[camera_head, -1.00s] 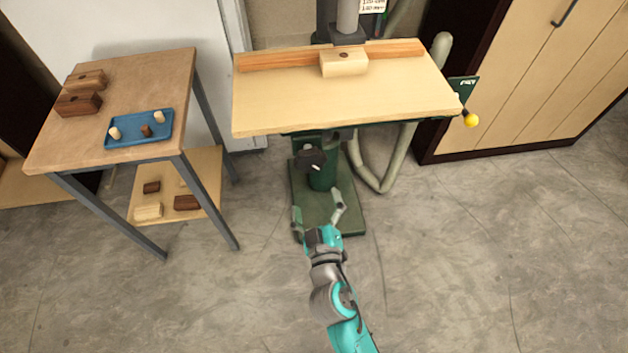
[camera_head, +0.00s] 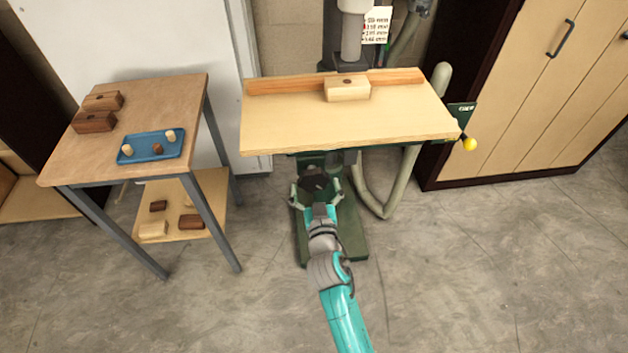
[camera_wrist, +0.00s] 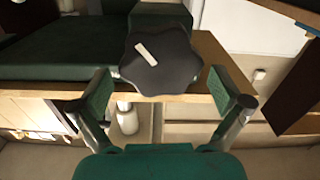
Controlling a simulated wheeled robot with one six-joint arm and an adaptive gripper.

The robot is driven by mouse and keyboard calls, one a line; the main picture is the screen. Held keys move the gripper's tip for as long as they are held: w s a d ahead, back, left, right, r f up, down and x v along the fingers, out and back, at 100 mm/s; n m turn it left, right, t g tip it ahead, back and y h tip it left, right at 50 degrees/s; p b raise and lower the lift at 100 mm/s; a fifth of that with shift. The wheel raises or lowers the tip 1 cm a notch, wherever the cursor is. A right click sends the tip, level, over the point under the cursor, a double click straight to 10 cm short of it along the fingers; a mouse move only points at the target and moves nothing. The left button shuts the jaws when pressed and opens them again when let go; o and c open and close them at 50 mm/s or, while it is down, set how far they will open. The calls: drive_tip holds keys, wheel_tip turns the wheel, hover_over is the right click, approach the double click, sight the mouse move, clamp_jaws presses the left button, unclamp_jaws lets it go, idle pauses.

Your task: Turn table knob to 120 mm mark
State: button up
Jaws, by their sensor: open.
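The table knob is a dark, lobed star knob with a pale pointer stripe. In the wrist view the knob (camera_wrist: 160,65) is just ahead of my gripper (camera_wrist: 162,100), centred between its two green-padded fingers. The stripe slants from upper left to lower right. The fingers are spread wide and I see no clear contact with the knob. In the head view the knob (camera_head: 314,183) is under the front of the drill press table (camera_head: 350,122), with my gripper (camera_head: 317,198) right in front of it. The mm scale is not readable on the knob here.
A white card (camera_head: 377,25) with mm lines hangs behind the machine. A wooden block (camera_head: 347,90) sits against the fence on the table. A side table (camera_head: 75,160) with a blue tray (camera_head: 128,158) stands left. A yellow-tipped lever (camera_head: 469,144) sticks out right.

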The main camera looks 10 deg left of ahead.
drive_tip(key=shift+x, duration=0.9)
drive_tip(key=c, duration=0.9)
drive_tip(key=shift+n, duration=1.2)
drive_tip(key=o, duration=0.9)
drive_tip(key=v, duration=1.2)
